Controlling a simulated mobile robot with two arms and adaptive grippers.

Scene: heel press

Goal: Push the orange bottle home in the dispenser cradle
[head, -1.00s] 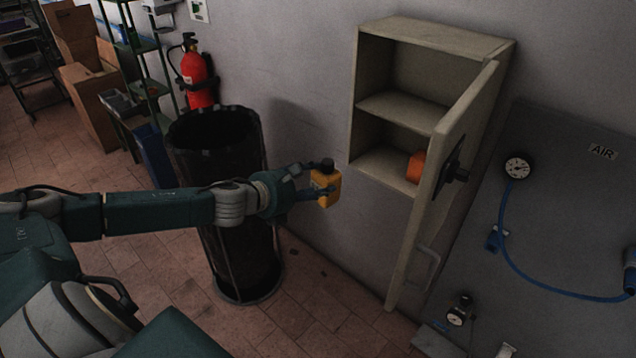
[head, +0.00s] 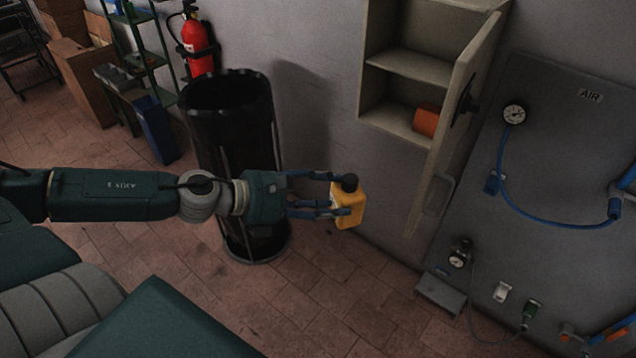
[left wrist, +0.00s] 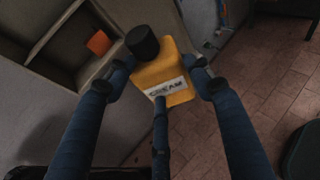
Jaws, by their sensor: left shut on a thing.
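The orange bottle (head: 350,207), yellow-orange with a black cap, is held upright in front of the wall, to the right of the black bin. In the left wrist view the bottle (left wrist: 165,72) shows a white label reading "CREAM". My left gripper (head: 340,196) is shut on its body, with blue fingers on both sides; the left wrist view shows the same grip (left wrist: 160,85). A grey bracket (head: 440,292) sits low on the wall panel, right of and below the bottle; I cannot tell whether it is the dispenser cradle. My right gripper is not in view.
An open wall cabinet (head: 412,66) holds an orange block (head: 426,120); its door (head: 455,125) swings out towards the right. The air panel (head: 560,150) carries a gauge and blue hose. The black bin (head: 235,150) stands behind my left gripper. Floor below the bottle is clear.

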